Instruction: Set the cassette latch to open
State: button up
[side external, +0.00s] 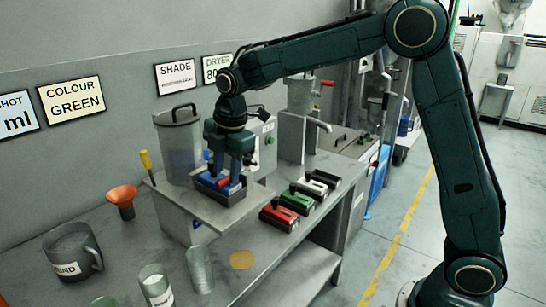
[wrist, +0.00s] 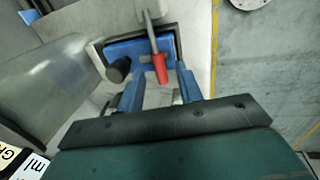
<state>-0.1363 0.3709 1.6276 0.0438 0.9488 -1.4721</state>
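The blue cassette (side external: 207,183) sits in a dark holder on the raised grey shelf. In the wrist view the blue cassette (wrist: 122,50) lies ahead of my fingers, with a black knob (wrist: 118,70) at its left. A grey lever with a red grip, which looks like the latch (wrist: 160,66), crosses over the cassette. Its red end points toward my gripper; it also shows in the side view (side external: 223,182). My gripper (wrist: 160,82) has its two blue fingers spread apart, with the red grip between them and visible gaps at both sides. In the side view my gripper (side external: 226,176) is directly above the cassette.
Red (side external: 279,216), green (side external: 296,201) and other cassettes stand in a row to the right. A mug (side external: 73,252), an orange funnel (side external: 122,199) and glasses (side external: 200,270) are on the bench at left and front.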

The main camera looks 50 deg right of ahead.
jog(key=shift+w+f, duration=0.15)
jog(key=shift+f, duration=0.5)
grip_shut()
